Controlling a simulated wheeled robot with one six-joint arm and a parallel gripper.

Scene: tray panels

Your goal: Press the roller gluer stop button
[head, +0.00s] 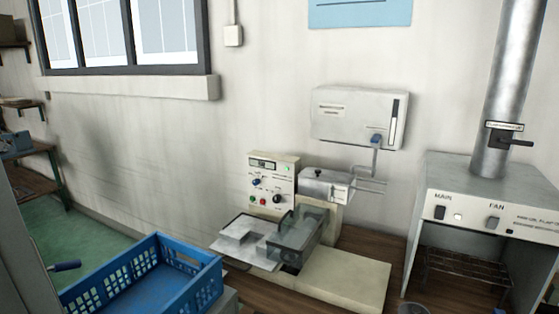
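A beige bench machine (345,279) stands on the wooden bench in the middle of the head view. Its upright control panel (270,180) faces me, with a small display (263,164) at the top. The labels are too small to read, so I cannot tell which one is the stop button. A clear guard (297,233) and a metal plate (245,237) sit in front of the panel. My gripper is not in view.
A blue crate (205,264) stands at the front left, close to the machine. A grey hood (480,190) with MAIN and FAN switches and a metal duct (512,80) is at right. A white wall box (360,118) hangs behind. Green floor (80,235) shows at left.

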